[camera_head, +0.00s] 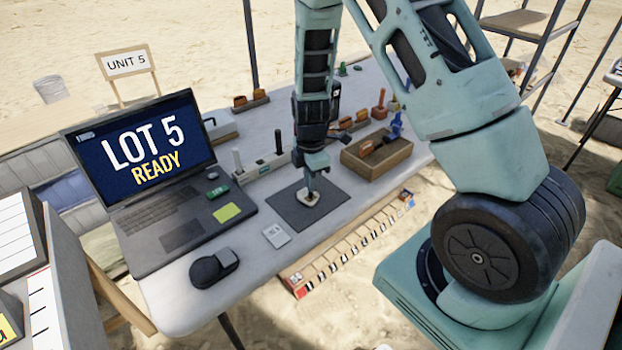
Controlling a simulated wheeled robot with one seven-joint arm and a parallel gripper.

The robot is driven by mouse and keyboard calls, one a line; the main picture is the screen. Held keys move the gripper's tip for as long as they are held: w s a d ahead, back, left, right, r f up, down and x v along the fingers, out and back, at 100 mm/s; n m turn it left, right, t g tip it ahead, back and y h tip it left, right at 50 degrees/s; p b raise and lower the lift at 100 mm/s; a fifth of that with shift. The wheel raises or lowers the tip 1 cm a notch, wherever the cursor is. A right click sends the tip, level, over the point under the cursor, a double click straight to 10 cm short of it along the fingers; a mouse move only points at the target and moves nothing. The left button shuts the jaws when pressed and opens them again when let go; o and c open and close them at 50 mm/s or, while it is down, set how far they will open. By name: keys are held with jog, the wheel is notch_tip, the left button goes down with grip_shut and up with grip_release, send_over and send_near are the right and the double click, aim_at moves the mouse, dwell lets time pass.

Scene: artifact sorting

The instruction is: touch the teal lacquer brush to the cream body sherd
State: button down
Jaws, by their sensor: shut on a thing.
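The cream body sherd (307,199) lies on a dark grey mat (285,212) on the table. My gripper (313,171) is above the mat, pointing down, shut on the slim teal lacquer brush (310,184). The brush is held roughly upright with its lower end at the sherd. At this size I cannot tell whether the brush touches the sherd or is just above it. The gripper hides the brush's upper part.
A wooden tray (391,165) with a blue item and an orange-brown one stands right of the mat. A rack (260,170) with upright pieces stands behind left. A laptop (160,185) fills the left. A pale card (276,236) and a black device (213,268) lie in front.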

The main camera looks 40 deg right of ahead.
jog(key=shift+r+p, duration=3.05)
jog(key=shift+r, duration=0.95)
